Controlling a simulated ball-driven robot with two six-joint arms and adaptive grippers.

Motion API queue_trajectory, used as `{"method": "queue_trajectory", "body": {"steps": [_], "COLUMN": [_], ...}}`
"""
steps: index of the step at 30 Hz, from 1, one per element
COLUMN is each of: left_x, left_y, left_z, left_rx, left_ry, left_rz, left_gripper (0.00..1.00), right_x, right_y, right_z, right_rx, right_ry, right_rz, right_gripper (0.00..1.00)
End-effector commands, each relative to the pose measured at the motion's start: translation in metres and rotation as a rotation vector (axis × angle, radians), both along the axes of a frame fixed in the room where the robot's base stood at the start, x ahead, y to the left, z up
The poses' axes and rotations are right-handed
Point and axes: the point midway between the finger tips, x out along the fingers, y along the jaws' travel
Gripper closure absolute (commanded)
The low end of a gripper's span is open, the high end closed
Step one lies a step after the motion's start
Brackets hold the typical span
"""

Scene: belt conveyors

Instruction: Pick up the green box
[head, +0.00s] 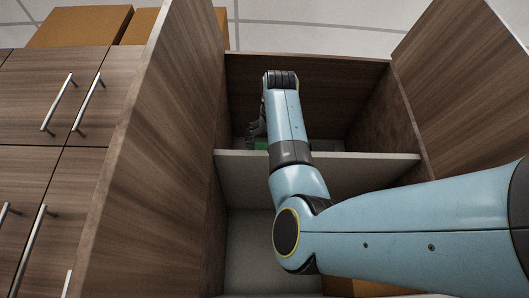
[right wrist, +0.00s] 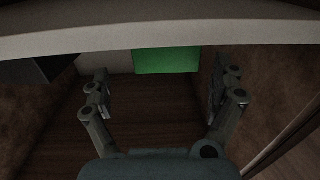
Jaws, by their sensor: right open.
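The green box (right wrist: 166,61) shows in the right wrist view just beyond and between my right gripper's fingertips, with its upper part cut off by a pale board edge. In the head view only a small green patch of it (head: 262,146) shows in the cabinet, at the shelf's back left, mostly hidden by my right arm. My right gripper (right wrist: 160,92) is open and empty, with a gap to the box. In the head view the gripper (head: 256,130) is partly hidden behind my wrist. My left gripper is not in view.
The pale shelf (head: 240,180) crosses the cabinet, between open wooden doors on the left (head: 150,150) and right (head: 470,80). In the right wrist view a pale board (right wrist: 160,32) crosses the top, with a whitish item (right wrist: 105,62) and dark item (right wrist: 50,68) left of the box.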

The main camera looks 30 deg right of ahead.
Motion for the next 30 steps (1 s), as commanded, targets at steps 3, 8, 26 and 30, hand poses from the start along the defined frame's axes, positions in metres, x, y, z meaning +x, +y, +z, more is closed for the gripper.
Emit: {"method": "queue_trajectory", "body": {"steps": [3, 8, 26, 30], "left_x": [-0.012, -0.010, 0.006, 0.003], "left_y": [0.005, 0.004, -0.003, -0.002], "left_z": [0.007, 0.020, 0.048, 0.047], "left_rx": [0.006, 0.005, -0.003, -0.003], "left_ry": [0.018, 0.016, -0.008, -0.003], "left_rz": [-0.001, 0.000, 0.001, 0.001], "left_gripper": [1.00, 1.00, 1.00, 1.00], "right_x": [0.011, 0.024, 0.061, 0.061], "right_y": [-0.006, -0.010, -0.026, -0.026], "right_z": [0.001, 0.003, 0.000, 0.001], "right_rx": [0.001, 0.001, 0.001, 0.001], "right_ry": [0.003, 0.004, 0.000, 0.000], "right_rz": [-0.001, 0.000, 0.000, 0.000], "right_gripper": [0.06, 0.06, 0.11, 0.29]}}
